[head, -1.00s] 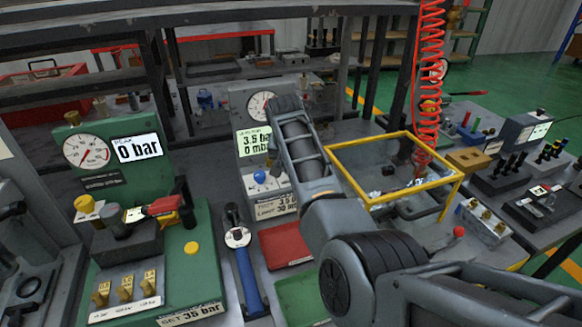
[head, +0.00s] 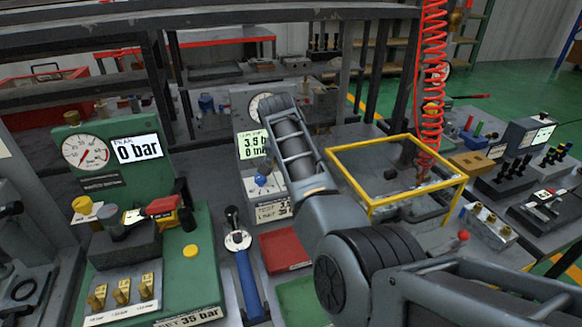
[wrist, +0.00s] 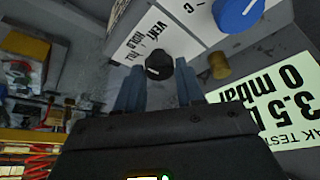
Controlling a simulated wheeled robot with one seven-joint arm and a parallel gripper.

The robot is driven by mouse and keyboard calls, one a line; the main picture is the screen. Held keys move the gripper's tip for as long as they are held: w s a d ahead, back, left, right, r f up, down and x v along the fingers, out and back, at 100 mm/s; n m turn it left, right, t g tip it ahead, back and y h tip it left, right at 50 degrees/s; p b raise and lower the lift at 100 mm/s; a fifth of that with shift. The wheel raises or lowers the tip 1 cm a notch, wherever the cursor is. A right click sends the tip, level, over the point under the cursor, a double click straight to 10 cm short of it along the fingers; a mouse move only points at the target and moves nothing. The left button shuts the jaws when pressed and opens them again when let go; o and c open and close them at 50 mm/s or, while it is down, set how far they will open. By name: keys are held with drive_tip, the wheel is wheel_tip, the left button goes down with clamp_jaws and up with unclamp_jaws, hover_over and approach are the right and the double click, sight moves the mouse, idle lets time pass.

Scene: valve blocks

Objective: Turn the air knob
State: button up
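In the wrist view, a black knob (wrist: 159,67) sits on a pale panel beside the words VENT, HOLD and FILL. My gripper (wrist: 157,76) is open, with one grey-blue finger on each side of this knob; I cannot tell whether they touch it. A blue knob (wrist: 238,12) with a white line is at the upper right, and a brass fitting (wrist: 219,66) is below it. In the head view, the leak test unit (head: 238,103) shows a blue knob (head: 261,181). My arm hides the black knob and the gripper there.
The leak test display (head: 252,146) reads 3.5 bar, partly covered by my arm. A green gauge stand (head: 100,127) is at the left. A blue-handled wrench (head: 245,270) and a red tray (head: 284,248) lie in front. A yellow frame (head: 395,143) stands to the right.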

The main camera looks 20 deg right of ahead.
drive_tip(key=o, duration=0.4)
drive_tip(key=shift+r, duration=0.1)
drive_tip(key=v, duration=0.7)
drive_tip(key=shift+s+a+r+b, duration=0.1)
drive_tip(key=shift+r+b, duration=0.15)
drive_tip(key=shift+b, duration=0.1)
drive_tip(key=shift+s, duration=0.1)
